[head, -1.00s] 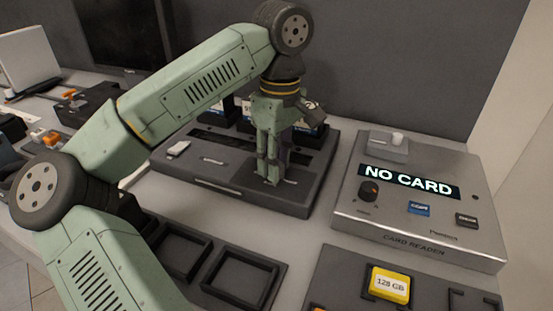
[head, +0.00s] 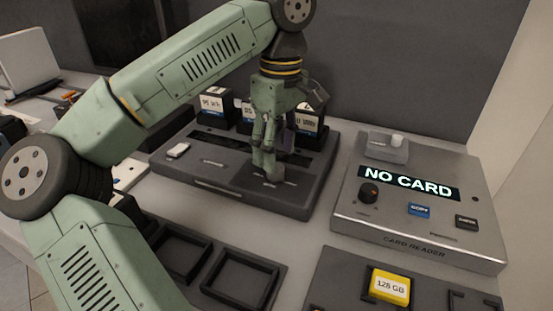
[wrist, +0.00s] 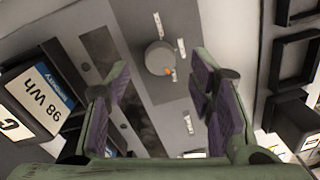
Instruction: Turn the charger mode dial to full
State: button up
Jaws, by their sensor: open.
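The charger (head: 215,180) is a wide dark grey station at the back, with several labelled batteries standing along its rear. In the head view the dial (head: 277,173) shows just beside my fingertips. My gripper (head: 264,168) is open and points down over the charger. In the wrist view its purple-padded fingers (wrist: 160,75) stand on either side of the dial, apart from it.
A battery marked 98 Wh (wrist: 42,98) stands close on the left in the wrist view. A silver card reader (head: 400,235) reading NO CARD, with its own black knob, is at the right. Empty dark trays (head: 240,278) and a yellow 128 GB card (head: 389,286) lie in front.

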aim_at(278, 165)
notch_tip(278, 165, up, 9)
jog(key=shift+w+d+f, duration=0.15)
jog(key=shift+f, duration=0.1)
dwell(0.3)
